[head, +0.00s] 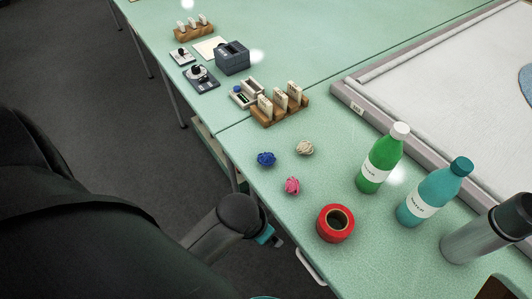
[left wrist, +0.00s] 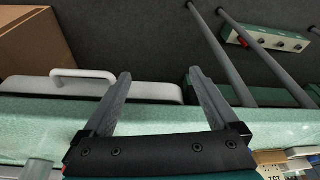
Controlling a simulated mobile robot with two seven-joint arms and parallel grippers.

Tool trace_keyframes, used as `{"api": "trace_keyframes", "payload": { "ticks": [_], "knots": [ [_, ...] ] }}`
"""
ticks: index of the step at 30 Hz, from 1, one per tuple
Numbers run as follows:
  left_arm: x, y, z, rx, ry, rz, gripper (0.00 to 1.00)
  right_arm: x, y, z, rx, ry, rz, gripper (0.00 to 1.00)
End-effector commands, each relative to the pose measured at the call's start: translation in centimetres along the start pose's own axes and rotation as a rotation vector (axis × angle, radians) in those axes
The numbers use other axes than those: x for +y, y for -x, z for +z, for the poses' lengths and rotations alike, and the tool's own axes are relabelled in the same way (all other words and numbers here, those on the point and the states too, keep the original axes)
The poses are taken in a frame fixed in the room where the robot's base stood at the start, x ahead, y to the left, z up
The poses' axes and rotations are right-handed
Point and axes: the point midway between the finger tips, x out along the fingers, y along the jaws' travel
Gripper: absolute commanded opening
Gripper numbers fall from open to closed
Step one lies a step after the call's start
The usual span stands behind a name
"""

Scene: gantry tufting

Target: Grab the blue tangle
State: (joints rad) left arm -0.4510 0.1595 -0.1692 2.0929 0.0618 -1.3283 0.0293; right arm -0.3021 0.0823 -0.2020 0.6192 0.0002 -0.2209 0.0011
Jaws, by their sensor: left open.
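The blue tangle (head: 266,159) is a small ball of yarn on the green table near its front edge in the head view. A beige tangle (head: 305,147) lies to its right and a pink tangle (head: 292,185) lies below it. In the left wrist view my left gripper (left wrist: 156,82) has its two grey fingers spread apart with nothing between them. It faces the table's edge and a white handle. The blue tangle does not show in the left wrist view. My right gripper is not seen.
A red tape roll (head: 335,223), a green bottle (head: 382,158) and a teal bottle (head: 435,191) stand right of the tangles. A wooden rack (head: 280,107) with cards stands behind them. A cardboard box (left wrist: 30,38) shows in the left wrist view.

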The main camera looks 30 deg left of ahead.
Motion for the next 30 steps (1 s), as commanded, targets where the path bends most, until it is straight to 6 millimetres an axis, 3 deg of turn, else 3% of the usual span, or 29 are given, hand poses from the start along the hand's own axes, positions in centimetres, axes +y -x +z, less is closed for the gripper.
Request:
{"api": "trace_keyframes", "payload": {
  "ticks": [1,9,16,21,26,30],
  "knots": [
    [0.1,1.7,-0.6,0.010,-0.002,0.002,0.94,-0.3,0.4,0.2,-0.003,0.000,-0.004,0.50],
    [1.1,8.5,-3.1,0.050,-0.036,0.034,0.94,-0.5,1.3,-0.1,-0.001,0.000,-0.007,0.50],
    [2.6,8.5,-7.0,0.052,-0.119,0.118,0.94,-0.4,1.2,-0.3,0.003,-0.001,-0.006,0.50],
    [2.6,8.8,-9.7,0.026,-0.178,0.151,0.94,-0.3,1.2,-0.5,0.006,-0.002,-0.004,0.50],
    [1.1,9.6,-12.3,-0.035,-0.220,0.149,0.94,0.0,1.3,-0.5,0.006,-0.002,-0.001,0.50],
    [-1.8,10.9,-14.3,-0.110,-0.216,0.114,0.94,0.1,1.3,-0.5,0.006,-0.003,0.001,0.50]
  ]
}}
